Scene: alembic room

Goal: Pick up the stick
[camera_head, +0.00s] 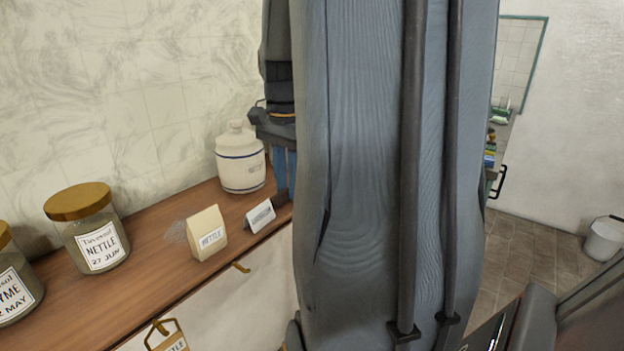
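No stick can be made out in the head view. My own grey arm fills the middle of the picture from top to bottom and hides what lies behind it. Part of my gripper (280,165) shows at the left edge of the arm, pointing down over the wooden counter (150,262), just right of a white lidded jar. Most of the gripper is hidden, so I cannot tell whether it is open or holds anything.
On the counter stand a white jar (240,160), a nettle packet (207,233), a small label card (260,215), a nettle jar (90,230) and a thyme jar (14,278). A bucket (604,239) stands on the tiled floor at right.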

